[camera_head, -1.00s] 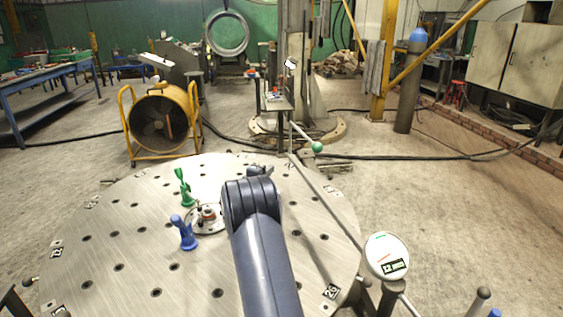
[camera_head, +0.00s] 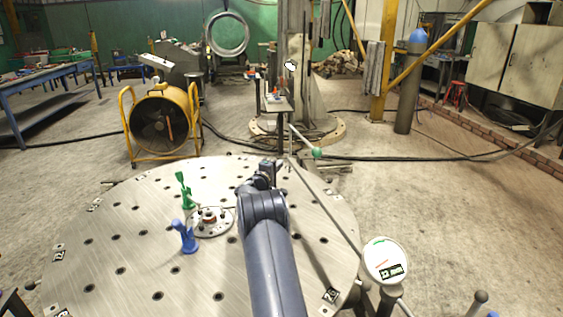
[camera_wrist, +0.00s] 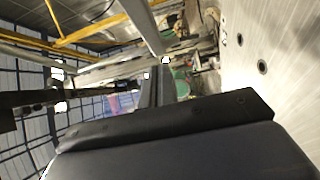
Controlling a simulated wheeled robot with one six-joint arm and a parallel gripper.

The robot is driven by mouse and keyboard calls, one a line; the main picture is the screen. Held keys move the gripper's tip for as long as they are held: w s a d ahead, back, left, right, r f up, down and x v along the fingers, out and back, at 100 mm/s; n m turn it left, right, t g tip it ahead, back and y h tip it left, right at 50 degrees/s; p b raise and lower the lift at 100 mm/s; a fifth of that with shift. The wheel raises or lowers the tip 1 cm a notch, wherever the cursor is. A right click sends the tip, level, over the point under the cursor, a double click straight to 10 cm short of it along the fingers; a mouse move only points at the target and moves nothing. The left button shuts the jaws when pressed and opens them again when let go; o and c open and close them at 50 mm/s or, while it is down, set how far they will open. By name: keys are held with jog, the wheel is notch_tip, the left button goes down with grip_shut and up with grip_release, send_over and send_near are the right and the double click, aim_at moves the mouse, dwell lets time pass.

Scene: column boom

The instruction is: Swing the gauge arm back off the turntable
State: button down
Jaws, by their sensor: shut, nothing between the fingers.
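The turntable (camera_head: 110,225) is a round steel plate with rows of holes in the middle of the head view. The gauge arm (camera_head: 325,208) is a thin grey bar slanting over its right part, from the white round dial (camera_head: 385,260) at near right to the far edge. A green ball (camera_head: 316,153) on a thin rod is at the bar's far end. My gripper (camera_head: 266,170) is above the far part of the plate, left of the bar and apart from it in the picture. In the wrist view its dark fingers (camera_wrist: 158,88) are together and empty.
A green clamp (camera_head: 186,190), a blue clamp (camera_head: 184,238) and a flanged hub (camera_head: 210,220) are on the plate, left of my arm. A yellow fan (camera_head: 160,122) stands behind at left. Floor to the right is mostly open.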

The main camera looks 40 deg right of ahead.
jog(key=shift+x, duration=1.4)
